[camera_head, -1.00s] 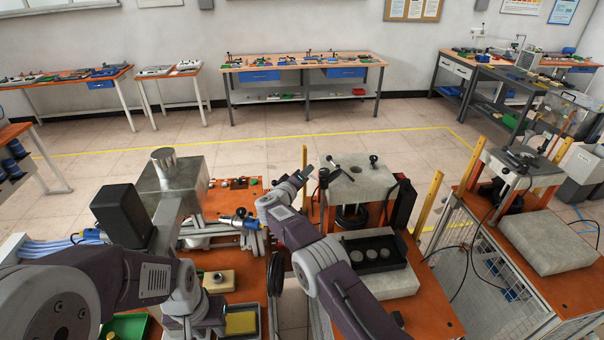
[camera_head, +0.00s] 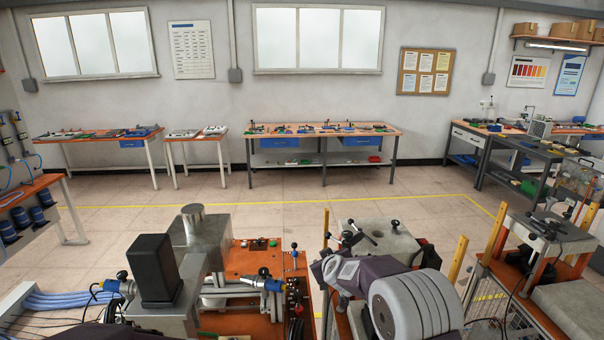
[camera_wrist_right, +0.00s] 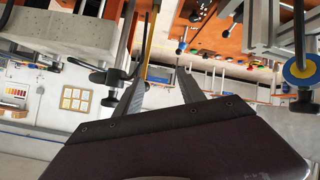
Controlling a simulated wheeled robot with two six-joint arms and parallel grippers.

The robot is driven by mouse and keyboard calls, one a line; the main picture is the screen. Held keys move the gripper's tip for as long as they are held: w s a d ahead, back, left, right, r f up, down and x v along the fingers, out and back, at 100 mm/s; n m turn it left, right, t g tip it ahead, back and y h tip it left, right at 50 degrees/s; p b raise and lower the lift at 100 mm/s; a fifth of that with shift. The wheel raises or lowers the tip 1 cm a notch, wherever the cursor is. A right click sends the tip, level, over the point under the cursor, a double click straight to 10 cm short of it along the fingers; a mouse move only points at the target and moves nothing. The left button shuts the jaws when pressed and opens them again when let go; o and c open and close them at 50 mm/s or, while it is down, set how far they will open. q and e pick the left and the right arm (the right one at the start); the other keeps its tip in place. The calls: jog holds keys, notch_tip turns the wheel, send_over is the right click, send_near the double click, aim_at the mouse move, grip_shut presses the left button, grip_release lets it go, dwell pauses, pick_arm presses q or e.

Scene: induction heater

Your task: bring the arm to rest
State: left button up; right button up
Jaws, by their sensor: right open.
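My right arm (camera_head: 395,295) is folded at the lower middle right of the head view, its large grey round joint close to the camera. It covers part of the right-hand bench. My right gripper (camera_wrist_right: 158,72) shows in the right wrist view with its two fingers apart and nothing between them. The fingers lie in front of the room and bench parts, with no contact visible. My left gripper is not in view.
A steel machine (camera_head: 200,238) with a black box (camera_head: 155,270) stands at lower left. A grey block (camera_head: 378,237) with black knobs lies behind my right arm. Another bench (camera_head: 545,235) stands at right. The tiled floor (camera_head: 270,200) behind them is clear.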

jog(key=s+d+f+m+g, duration=0.2)
jog(key=s+d+f+g, duration=0.1)
jog(key=s, duration=1)
jog(key=s+d+f+m+g+b, duration=0.1)
jog(key=s+d+f+m+g, duration=0.1)
jog(key=s, duration=1)
jog(key=s+d+f+m+g+b, duration=0.1)
jog(key=s+d+f+g, duration=0.3)
jog(key=s, duration=0.9)
notch_tip(320, 180, down, 2)
jog(key=shift+s+d+f+m+g+h, duration=0.15)
jog(key=shift+s+d+m+g+h, duration=0.2)
jog(key=shift+g, duration=0.25)
jog(key=shift+w, duration=0.1)
jog(key=shift+d, duration=0.1)
